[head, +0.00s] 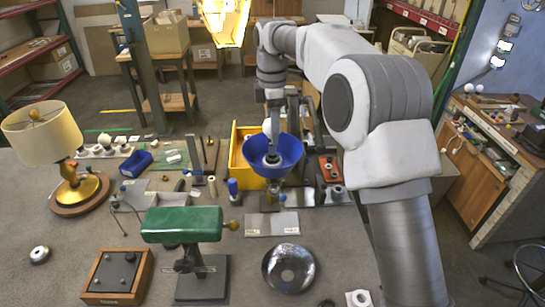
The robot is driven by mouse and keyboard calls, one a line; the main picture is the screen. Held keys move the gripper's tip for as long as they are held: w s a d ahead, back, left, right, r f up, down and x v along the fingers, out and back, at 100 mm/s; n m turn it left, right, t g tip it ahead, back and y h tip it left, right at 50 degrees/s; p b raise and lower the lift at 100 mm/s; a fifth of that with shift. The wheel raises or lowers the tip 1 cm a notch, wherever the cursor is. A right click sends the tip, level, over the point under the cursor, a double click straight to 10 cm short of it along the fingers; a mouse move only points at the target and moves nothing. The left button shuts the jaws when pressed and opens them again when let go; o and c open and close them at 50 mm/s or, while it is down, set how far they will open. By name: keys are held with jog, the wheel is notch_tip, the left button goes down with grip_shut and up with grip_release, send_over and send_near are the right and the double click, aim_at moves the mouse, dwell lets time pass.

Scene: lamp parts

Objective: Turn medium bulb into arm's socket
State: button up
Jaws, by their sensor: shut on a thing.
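My gripper (273,140) points down over the open top of a blue bowl-shaped shade (288,160), near the middle of the head view. A white rounded bulb (267,127) shows at its fingers, and the gripper is shut on it. The fingers partly cover the bulb. The inside of the shade has a small pale part at its centre, perhaps the socket; I cannot tell whether the bulb touches it. The shade stands up on a thin metal stem in front of a yellow bin.
A yellow bin (237,160) is close behind the shade. A green-topped stand (182,224), a dark round dish (288,268) and a wooden box (118,272) stand in front. A lamp with a cream shade (40,132) is at left.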

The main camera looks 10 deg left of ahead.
dwell(0.4)
jog(key=shift+f+b, duration=0.65)
jog(key=shift+f, duration=0.6)
jog(key=shift+f, duration=0.6)
dwell(0.8)
jog(key=o, duration=0.6)
jog(key=c, duration=0.6)
jog(key=shift+s+f, duration=0.1)
jog(key=shift+f, duration=0.1)
